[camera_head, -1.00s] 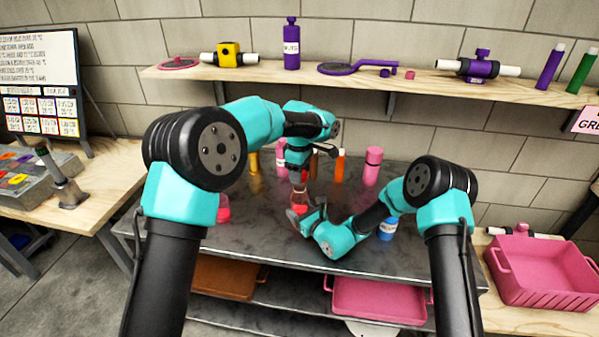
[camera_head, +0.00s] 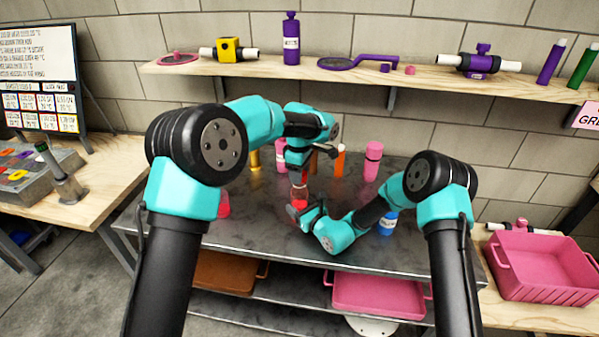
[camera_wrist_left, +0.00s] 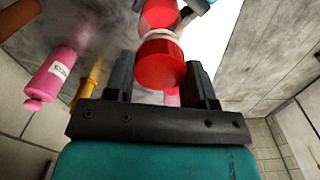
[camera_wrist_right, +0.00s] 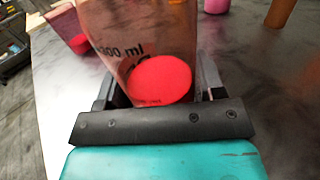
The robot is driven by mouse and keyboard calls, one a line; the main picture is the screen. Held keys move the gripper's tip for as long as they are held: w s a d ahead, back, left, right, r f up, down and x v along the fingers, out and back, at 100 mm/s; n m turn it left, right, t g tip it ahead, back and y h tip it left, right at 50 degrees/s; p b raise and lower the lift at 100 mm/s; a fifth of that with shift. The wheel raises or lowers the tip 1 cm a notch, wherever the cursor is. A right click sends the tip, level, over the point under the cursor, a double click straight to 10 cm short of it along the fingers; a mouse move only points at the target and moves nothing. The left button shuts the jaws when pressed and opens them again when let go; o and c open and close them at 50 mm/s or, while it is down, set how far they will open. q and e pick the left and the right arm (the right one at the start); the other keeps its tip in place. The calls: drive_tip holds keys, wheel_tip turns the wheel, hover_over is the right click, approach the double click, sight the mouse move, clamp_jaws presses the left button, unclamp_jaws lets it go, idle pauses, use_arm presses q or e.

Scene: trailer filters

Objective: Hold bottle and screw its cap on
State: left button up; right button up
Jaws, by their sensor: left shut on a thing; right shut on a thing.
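The red cap (camera_wrist_left: 160,62) is between the fingers of my left gripper (camera_wrist_left: 162,85). In the left wrist view it lines up with the mouth of a reddish bottle (camera_wrist_left: 160,14), with a pale ring between them. In the head view my left gripper (camera_head: 300,172) is directly above the bottle (camera_head: 300,191), pointing down. My right gripper (camera_head: 302,210) is low at the bottle's side. In the right wrist view the see-through bottle (camera_wrist_right: 118,32) with "300 ml" markings stands between the fingers of my right gripper (camera_wrist_right: 158,92). A red disc shows on it. Thread contact is hidden.
A pink bottle (camera_head: 373,162), an orange bottle (camera_head: 340,163) and a blue bottle (camera_head: 388,224) stand on the dark table (camera_head: 270,245). A wooden shelf (camera_head: 400,83) crosses the wall behind. A pink crate (camera_head: 540,272) stands at the right.

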use_arm(q)
drive_tip(key=shift+f, duration=0.6)
idle(0.3)
